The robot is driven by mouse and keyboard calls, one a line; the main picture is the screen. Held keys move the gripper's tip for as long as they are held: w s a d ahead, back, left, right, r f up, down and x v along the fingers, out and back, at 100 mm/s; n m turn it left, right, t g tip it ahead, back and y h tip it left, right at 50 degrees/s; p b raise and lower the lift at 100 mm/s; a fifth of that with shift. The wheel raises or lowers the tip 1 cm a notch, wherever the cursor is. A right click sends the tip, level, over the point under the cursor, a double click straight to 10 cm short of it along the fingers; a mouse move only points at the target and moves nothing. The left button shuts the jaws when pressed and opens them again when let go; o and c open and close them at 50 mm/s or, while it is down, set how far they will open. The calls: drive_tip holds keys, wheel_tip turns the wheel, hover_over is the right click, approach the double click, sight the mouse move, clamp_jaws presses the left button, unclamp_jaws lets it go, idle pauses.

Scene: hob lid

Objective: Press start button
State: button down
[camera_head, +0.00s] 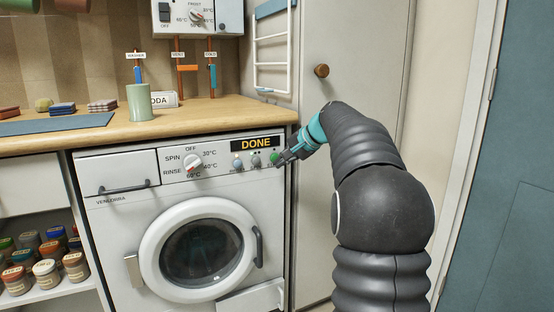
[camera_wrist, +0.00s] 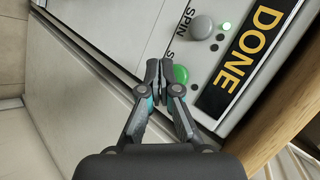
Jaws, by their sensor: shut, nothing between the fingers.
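The white washing machine (camera_head: 120,220) has a control panel with a dark display (camera_head: 257,143) reading DONE. The green button (camera_head: 274,157) is at the right end of a row of round buttons below the display. It also shows in the wrist view (camera_wrist: 181,74), beside the fingertips and partly hidden by them; its label is mostly covered and only an S shows. My gripper (camera_head: 283,160) is shut and empty, its tips at the right end of the panel. In the wrist view the tips (camera_wrist: 158,69) overlap the button's edge; I cannot tell whether they touch it.
A dial (camera_head: 193,163) is left of the buttons. The wooden counter (camera_head: 215,112) overhangs above, with a green cup (camera_head: 139,103). A tall cabinet door (camera_head: 345,60) stands at the right.

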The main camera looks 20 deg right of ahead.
drive_tip(key=shift+w+r, duration=0.1)
drive_tip(key=shift+w, duration=0.05)
drive_tip(key=shift+w+p, duration=0.25)
drive_tip(key=shift+p, duration=0.05)
